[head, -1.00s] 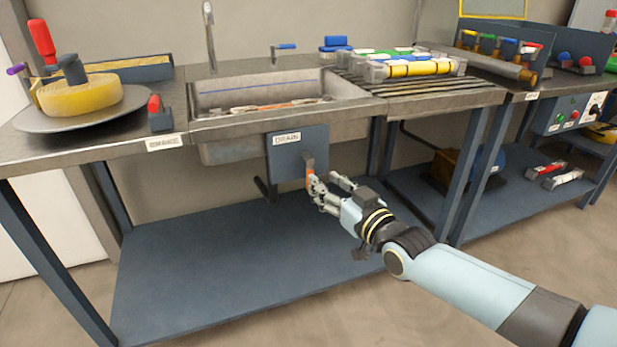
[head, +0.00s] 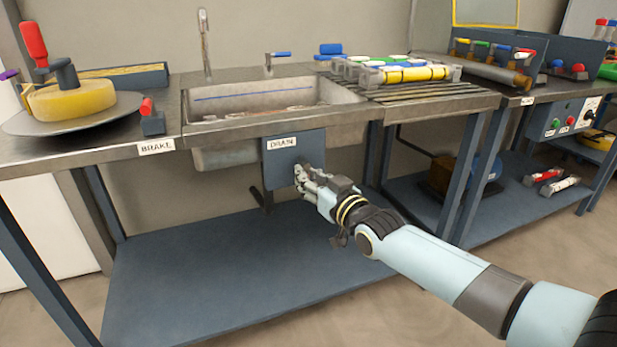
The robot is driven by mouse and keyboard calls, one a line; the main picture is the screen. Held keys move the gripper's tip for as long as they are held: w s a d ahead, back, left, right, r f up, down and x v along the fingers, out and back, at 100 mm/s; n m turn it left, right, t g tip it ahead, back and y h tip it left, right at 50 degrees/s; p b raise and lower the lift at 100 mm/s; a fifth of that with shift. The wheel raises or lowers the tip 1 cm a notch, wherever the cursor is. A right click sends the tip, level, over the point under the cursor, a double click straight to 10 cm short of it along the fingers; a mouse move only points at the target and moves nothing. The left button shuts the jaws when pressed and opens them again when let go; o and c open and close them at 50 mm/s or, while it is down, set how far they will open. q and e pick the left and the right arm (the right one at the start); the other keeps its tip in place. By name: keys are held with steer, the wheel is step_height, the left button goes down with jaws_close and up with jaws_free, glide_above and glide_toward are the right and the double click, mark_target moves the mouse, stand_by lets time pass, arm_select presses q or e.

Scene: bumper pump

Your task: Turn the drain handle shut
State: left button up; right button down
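The drain panel (head: 276,166), a blue-grey plate labelled DRAIN, hangs below the front edge of the sink. My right gripper (head: 304,178) is right in front of the panel's lower right part, its fingers at the place of the drain handle. The handle is hidden behind the fingers, so I cannot tell its angle or whether the fingers close on it. My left gripper is not in view.
The sink (head: 350,112) is above, with a blue line along its inner back wall. A dark rod (head: 264,200) sticks out below the panel on the left. The lower shelf (head: 215,265) is bare.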

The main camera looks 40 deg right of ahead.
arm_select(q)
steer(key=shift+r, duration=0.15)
arm_select(e)
steer(key=shift+r, duration=0.1)
stand_by(0.3)
steer(key=n+p, duration=0.4)
steer(key=p, duration=0.1)
steer(key=d+r+n+g+h+p, duration=0.1)
steer(key=n+p, duration=0.3)
steer(key=p, duration=0.1)
steer(key=r+n+g+h+p, duration=0.1)
steer(key=n+p, duration=0.3)
steer(key=p, duration=0.1)
steer(key=shift+s+d, duration=0.2)
steer(key=shift+d, duration=0.2)
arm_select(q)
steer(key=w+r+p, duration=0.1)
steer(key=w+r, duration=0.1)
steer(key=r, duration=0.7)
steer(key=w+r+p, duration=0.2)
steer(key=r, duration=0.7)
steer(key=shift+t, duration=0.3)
arm_select(e)
steer(key=shift+r+n+g+h, duration=0.15)
steer(key=shift+n+g+h, duration=0.25)
steer(key=shift+n, duration=1.4)
